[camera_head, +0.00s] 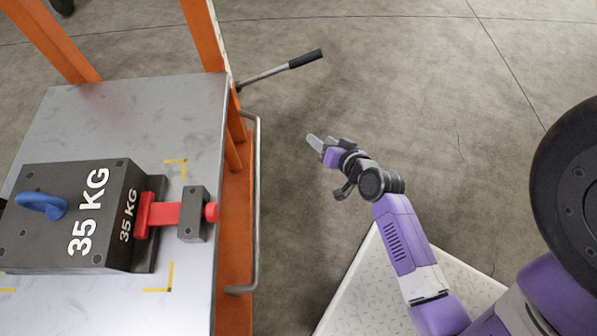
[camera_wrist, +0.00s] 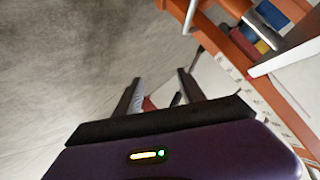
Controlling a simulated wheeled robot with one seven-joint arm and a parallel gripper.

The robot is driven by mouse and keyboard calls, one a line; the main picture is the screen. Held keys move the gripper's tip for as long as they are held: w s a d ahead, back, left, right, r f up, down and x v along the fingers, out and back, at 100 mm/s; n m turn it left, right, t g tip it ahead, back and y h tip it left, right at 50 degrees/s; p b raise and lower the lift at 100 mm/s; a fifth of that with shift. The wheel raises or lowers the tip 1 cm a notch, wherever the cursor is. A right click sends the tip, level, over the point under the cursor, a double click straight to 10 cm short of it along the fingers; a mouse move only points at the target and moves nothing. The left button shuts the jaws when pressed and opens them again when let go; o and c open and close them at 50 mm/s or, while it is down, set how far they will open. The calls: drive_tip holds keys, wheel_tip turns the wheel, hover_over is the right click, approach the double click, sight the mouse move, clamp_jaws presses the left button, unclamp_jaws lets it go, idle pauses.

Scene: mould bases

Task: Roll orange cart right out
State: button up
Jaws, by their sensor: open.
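The orange cart (camera_head: 235,275) is on the left of the head view, with a grey metal top (camera_head: 120,110) and orange posts. A bent silver handle bar (camera_head: 257,190) runs along its right side. A lever with a black grip (camera_head: 305,59) sticks out to the right near its far post. My gripper (camera_head: 313,142) is over bare floor, right of the handle bar and below the lever grip in the picture, apart from both. In the wrist view my gripper (camera_wrist: 157,85) has its two fingers spread, with nothing held between them.
A dark 35 KG block (camera_head: 75,215) with a blue ring lies on the cart top, beside a red clamp (camera_head: 165,213). In the wrist view an orange frame (camera_wrist: 222,38) with coloured items stands at upper right; I cannot tell whether it is the cart. Open concrete floor (camera_head: 430,90) lies beyond.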

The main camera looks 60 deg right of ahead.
drive_tip(key=w+d+f+m+y+b, duration=0.1)
drive_tip(key=w+d+f+y+b, duration=0.15)
drive_tip(key=f, duration=0.35)
drive_tip(key=w+d+f+m+y+b, duration=0.1)
drive_tip(key=w+d+f+y+b, duration=0.15)
drive_tip(key=f+y+b, duration=0.2)
drive_tip(key=a+r+n+t+y, duration=0.1)
drive_tip(key=a+r+n+y, duration=0.15)
drive_tip(key=a+y, duration=0.7)
drive_tip(key=w+a+f+h+b, duration=0.2)
drive_tip(key=w+a+f, duration=0.1)
drive_tip(key=w+a, duration=0.5)
drive_tip(key=shift+a+f+n+b, duration=0.3)
drive_tip(key=shift+f+n+b, duration=0.05)
drive_tip(key=shift+b, duration=0.05)
drive_tip(key=shift+w, duration=0.1)
drive_tip(key=shift+c, duration=0.2)
clamp_jaws()
